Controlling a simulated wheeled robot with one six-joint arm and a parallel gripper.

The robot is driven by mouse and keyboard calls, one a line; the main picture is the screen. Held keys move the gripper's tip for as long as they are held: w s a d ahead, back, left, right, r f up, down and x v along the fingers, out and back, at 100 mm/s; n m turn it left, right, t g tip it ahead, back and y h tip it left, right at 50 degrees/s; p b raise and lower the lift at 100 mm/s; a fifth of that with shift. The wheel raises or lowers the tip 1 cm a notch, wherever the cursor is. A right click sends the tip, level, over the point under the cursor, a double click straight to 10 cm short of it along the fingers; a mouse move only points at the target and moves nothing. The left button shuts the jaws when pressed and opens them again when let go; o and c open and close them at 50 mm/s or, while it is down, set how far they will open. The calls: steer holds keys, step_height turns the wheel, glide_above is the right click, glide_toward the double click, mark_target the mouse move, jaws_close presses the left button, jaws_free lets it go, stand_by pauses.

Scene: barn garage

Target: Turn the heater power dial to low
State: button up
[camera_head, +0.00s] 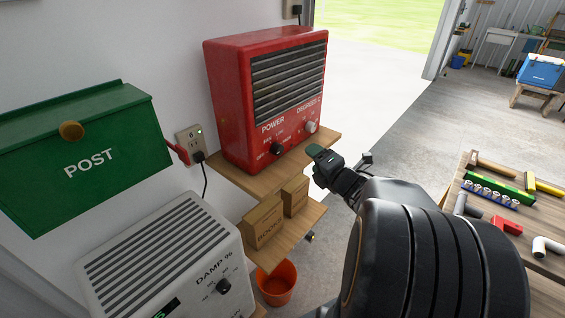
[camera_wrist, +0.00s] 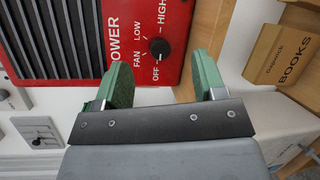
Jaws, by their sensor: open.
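The red heater (camera_head: 229,104) stands on a wooden shelf against the wall. Its black power dial (camera_head: 277,148) is on the lower front, left of the pale degrees dial (camera_head: 311,127). The wrist view shows the power dial (camera_wrist: 159,47) close up, with OFF, FAN, LOW and HIGH marks around it. I cannot tell its exact setting. My gripper (camera_head: 322,156) is in front of the heater, to the right of the power dial in the head view. In the wrist view my gripper (camera_wrist: 165,72) is open, its green fingers apart and empty, with the dial just beyond the gap.
Cardboard boxes (camera_head: 264,221) sit on a lower shelf, above an orange bucket (camera_head: 276,284). A white dehumidifier (camera_head: 165,255) and green post box (camera_head: 84,157) are at left. A table (camera_head: 458,184) with tools stands at right. Floor beyond the gripper is clear.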

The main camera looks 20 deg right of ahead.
mark_target(280, 151)
steer(key=w+a+n+y, duration=0.1)
steer(key=w+a+n, duration=0.1)
steer(key=w, duration=0.1)
steer(key=w+a+f+n+y, duration=0.1)
steer(key=w+n+y, duration=0.1)
steer(key=w, duration=0.1)
steer(key=w+a+f+n+y, duration=0.1)
steer(key=w+a+n, duration=0.1)
steer(key=w, duration=0.2)
steer(key=shift+a+f+y, duration=0.15)
steer(key=shift+a+y, duration=0.15)
steer(key=shift+a, duration=0.05)
steer(key=shift+s, duration=0.1)
steer(key=c, duration=0.9)
